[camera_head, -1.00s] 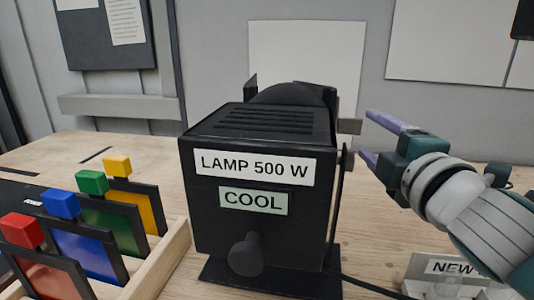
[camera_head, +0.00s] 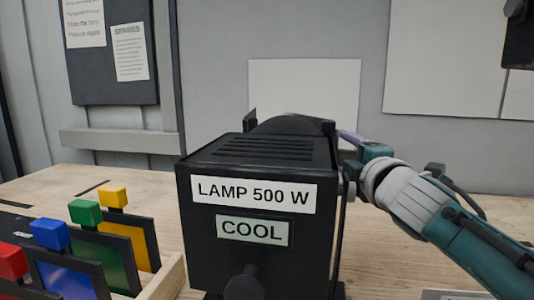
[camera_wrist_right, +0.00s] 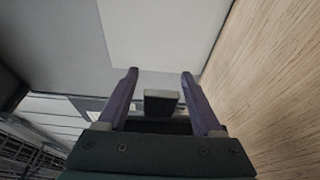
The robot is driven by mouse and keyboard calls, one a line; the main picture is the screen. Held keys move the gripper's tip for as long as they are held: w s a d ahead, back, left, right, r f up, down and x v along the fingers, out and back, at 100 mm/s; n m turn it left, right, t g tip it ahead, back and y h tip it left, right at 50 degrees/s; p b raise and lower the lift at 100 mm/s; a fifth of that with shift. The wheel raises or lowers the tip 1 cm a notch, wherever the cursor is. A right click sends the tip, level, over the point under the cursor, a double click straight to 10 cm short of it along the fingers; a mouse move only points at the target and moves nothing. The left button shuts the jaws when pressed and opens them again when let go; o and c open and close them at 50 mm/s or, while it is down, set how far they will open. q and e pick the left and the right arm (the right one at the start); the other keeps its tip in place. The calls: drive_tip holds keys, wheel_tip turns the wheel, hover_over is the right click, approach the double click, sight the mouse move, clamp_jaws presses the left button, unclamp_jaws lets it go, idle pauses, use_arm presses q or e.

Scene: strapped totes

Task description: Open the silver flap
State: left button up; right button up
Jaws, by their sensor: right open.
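The black lamp housing (camera_head: 250,200) stands on the table in the head view, with labels reading LAMP 500 W and COOL. A small block with a pale grey face (camera_wrist_right: 161,94) shows in the right wrist view; it may be the tab of the silver flap. My right gripper (camera_wrist_right: 159,74) is open, with its two purple fingers on either side of this block and no clear contact. In the head view the right gripper (camera_head: 352,147) is at the lamp's upper right side, its fingers partly hidden behind the lamp. My left gripper is out of view.
A wooden rack (camera_head: 165,277) at the left holds framed filters with red, blue (camera_head: 50,234), green (camera_head: 85,212) and yellow (camera_head: 113,197) tabs. A knob (camera_head: 245,284) sticks out of the lamp's front. The table right of the lamp is mostly clear.

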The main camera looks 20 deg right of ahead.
clamp_jaws()
idle(0.5)
idle(0.9)
